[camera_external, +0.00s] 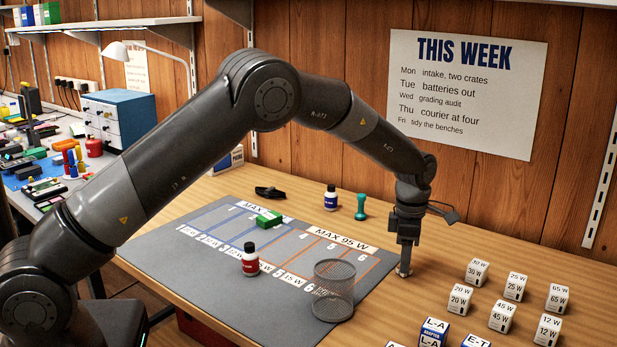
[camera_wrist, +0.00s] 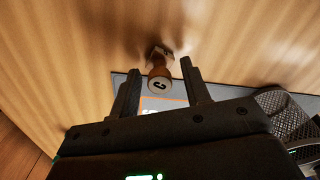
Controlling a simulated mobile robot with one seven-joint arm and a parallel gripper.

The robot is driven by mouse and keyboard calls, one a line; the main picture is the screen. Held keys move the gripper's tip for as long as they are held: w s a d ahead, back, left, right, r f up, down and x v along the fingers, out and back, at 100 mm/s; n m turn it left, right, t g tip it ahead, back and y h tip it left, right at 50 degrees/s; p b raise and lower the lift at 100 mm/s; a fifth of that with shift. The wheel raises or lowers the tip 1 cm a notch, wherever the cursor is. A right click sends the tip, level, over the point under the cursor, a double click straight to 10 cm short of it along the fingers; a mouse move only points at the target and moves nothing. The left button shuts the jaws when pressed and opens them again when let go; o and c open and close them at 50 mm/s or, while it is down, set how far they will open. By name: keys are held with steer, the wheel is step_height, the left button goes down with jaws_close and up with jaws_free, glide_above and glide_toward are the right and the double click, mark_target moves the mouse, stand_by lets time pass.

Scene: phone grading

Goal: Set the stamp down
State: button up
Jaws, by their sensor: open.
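The stamp (camera_wrist: 159,77) has a brown knob marked "C" and a pale base below it. In the wrist view it stands on bare wood just beyond the mat's edge. My gripper (camera_wrist: 159,68) is open, with a finger on either side of the knob and gaps showing. In the external view my gripper (camera_external: 405,262) points down low over the bench, right of the mat. The stamp's small pale lower end (camera_external: 403,271) shows under it there; the fingers hide the rest.
A wire mesh cup (camera_external: 333,292) stands on the grey mat (camera_external: 215,270), near my gripper's left. Several white wattage blocks (camera_external: 515,287) stand to the right. A teal spool-shaped object (camera_external: 361,207) and a dark bottle (camera_external: 331,198) stand behind. A red-labelled bottle (camera_external: 250,260) stands on the mat.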

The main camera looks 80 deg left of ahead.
steer(key=shift+r, duration=0.15)
step_height(320, 180, up, 12)
steer(key=s+d+r+m+t, duration=0.1)
steer(key=s+d+r+m, duration=0.6)
steer(key=r, duration=0.4)
steer(key=s+d+r+m+t, duration=0.2)
steer(key=s+d+r+m, duration=0.65)
steer(key=s+d, duration=0.2)
steer(key=s+d+f+m+t, duration=0.1)
steer(key=s+d+m, duration=0.3)
steer(key=s+m, duration=0.4)
steer(key=s+d+f+m+t, duration=0.1)
steer(key=s+d+m, duration=0.4)
steer(key=s, duration=1)
steer(key=f+m, duration=0.1)
steer(key=m, duration=0.2)
steer(key=shift+d+t, duration=0.3)
